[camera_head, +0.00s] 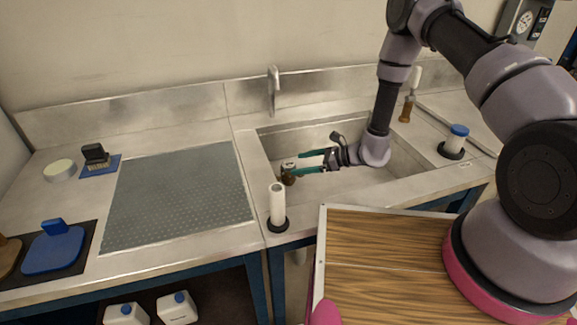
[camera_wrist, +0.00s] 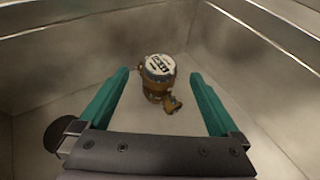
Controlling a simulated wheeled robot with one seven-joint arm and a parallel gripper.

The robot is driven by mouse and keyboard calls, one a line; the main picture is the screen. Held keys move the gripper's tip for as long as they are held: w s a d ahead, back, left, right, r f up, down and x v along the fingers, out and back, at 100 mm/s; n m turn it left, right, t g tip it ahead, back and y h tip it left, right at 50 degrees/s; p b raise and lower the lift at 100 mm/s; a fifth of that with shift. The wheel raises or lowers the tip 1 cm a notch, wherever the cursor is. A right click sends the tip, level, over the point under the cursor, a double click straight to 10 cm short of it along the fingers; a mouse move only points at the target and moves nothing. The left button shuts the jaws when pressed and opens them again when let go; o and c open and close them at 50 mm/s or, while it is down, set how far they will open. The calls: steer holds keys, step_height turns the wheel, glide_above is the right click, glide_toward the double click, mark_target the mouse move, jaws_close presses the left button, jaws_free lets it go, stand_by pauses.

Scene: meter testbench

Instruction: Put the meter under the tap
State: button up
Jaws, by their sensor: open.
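The meter (camera_head: 288,174) is a small brass-coloured body with a white dial on top. It stands in the left part of the sink basin (camera_head: 400,186). In the wrist view the meter (camera_wrist: 158,80) is on the basin floor near a corner, beyond and between my fingertips. My gripper (camera_head: 302,162) reaches into the basin from the right with its green fingers apart. In the wrist view my open gripper (camera_wrist: 160,75) has nothing between its fingers at their near part. The tap (camera_head: 273,90) rises at the back edge of the sink, above and behind the meter.
A white roll on a black base (camera_head: 277,204) stands at the sink's front left corner. A blue-capped container (camera_head: 456,139) stands to the right of the basin. A perforated grey mat (camera_head: 180,195) lies left of the sink. The basin walls (camera_wrist: 255,55) rise close around the meter.

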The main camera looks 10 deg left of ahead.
steer(key=s+d+r+n+g+h, duration=0.1)
steer(key=d+r+n, duration=0.2)
steer(key=r, duration=0.7)
steer(key=s+d+r+n+g, duration=0.1)
steer(key=d+r+n, duration=0.2)
steer(key=r, duration=0.7)
steer(key=s+d+r+n+g+h, duration=0.1)
steer(key=d+r+n, duration=0.25)
steer(key=r, duration=0.75)
steer(key=s+d+r+n+t+h, duration=0.6)
steer(key=s+d+r+t+h, duration=0.2)
steer(key=s+d+r, duration=0.8)
steer(key=d+r+h, duration=0.1)
steer(key=d+r, duration=0.2)
steer(key=d, duration=0.2)
steer(key=shift+s+r, duration=0.4)
